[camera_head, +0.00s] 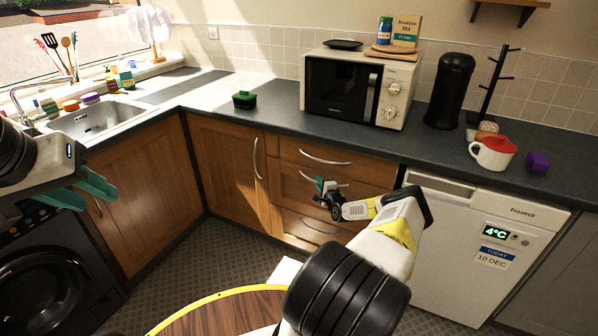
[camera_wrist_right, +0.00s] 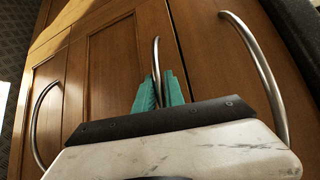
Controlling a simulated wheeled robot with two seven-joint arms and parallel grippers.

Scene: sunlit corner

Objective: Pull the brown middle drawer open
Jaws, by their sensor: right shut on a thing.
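The brown middle drawer (camera_head: 290,187) is one of a stack of three wooden drawers under the counter. Its front looks about level with its neighbours. Its curved metal handle (camera_wrist_right: 155,52) shows between the teal fingers of my right gripper (camera_wrist_right: 160,92) in the right wrist view. In the head view my right gripper (camera_head: 322,190) is at this handle, shut on it, and hides part of it. My left gripper (camera_head: 98,200) is open and empty at the left, in front of the wooden cabinet, far from the drawers.
The top drawer (camera_head: 345,166) and bottom drawer (camera_head: 295,228) have similar handles. A round wooden table (camera_head: 225,315) with a yellow rim is at the front. Patterned floor (camera_head: 215,250) lies bare before the cabinets.

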